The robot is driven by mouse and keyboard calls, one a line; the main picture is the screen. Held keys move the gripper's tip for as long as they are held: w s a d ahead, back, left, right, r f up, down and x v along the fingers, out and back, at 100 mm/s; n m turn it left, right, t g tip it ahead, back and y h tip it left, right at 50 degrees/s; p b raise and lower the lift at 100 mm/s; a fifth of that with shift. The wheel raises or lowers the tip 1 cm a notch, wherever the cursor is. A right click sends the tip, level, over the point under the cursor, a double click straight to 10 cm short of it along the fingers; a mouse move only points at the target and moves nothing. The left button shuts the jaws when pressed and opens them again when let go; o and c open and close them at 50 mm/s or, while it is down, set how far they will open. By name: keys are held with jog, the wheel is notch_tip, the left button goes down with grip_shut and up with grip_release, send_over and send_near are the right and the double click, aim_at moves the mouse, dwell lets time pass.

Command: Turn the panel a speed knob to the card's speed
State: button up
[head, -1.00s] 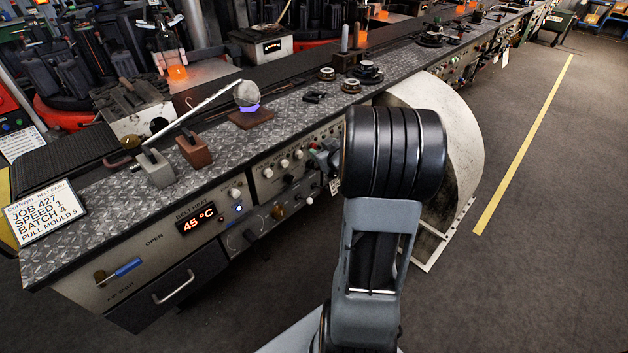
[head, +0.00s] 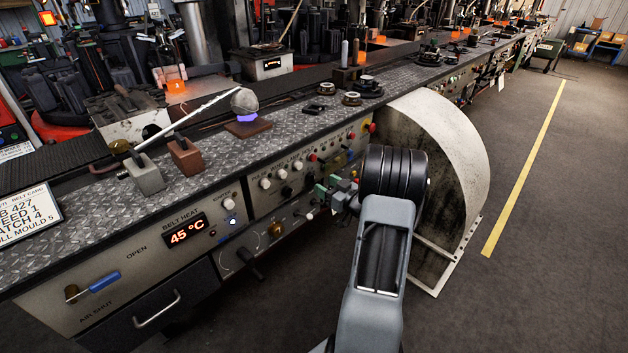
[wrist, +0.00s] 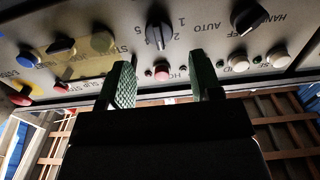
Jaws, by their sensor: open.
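The card (head: 28,220) stands at the left edge of the head view, partly cut off; its speed line ends in 1. A black pointer knob (wrist: 158,30) with a number scale around it, including 1, 2 and 4, is on the panel in the wrist view. Its exact pointing is hard to tell. My gripper (wrist: 163,84) is open and empty, its green fingers below the knob in the picture and apart from it. In the head view my gripper (head: 333,192) is in front of the panel (head: 258,200), largely hiding the knobs behind it.
In the wrist view, another black knob (wrist: 248,17) marked AUTO and HAND is on the right, and a red button (wrist: 162,72) shows between the fingers. White buttons (wrist: 238,62) are close on the right. A large pale curved guard (head: 455,150) stands right of my arm.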

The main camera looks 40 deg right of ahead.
aim_at(314, 179)
jog(key=shift+w+a, duration=0.2)
jog(key=shift+w, duration=0.75)
jog(key=shift+w+a, duration=0.15)
jog(key=shift+w, duration=0.85)
jog(key=shift+w+a, duration=0.2)
jog(key=shift+w, duration=0.75)
jog(key=c, duration=0.9)
jog(key=shift+b, duration=0.35)
jog(key=shift+f, duration=0.1)
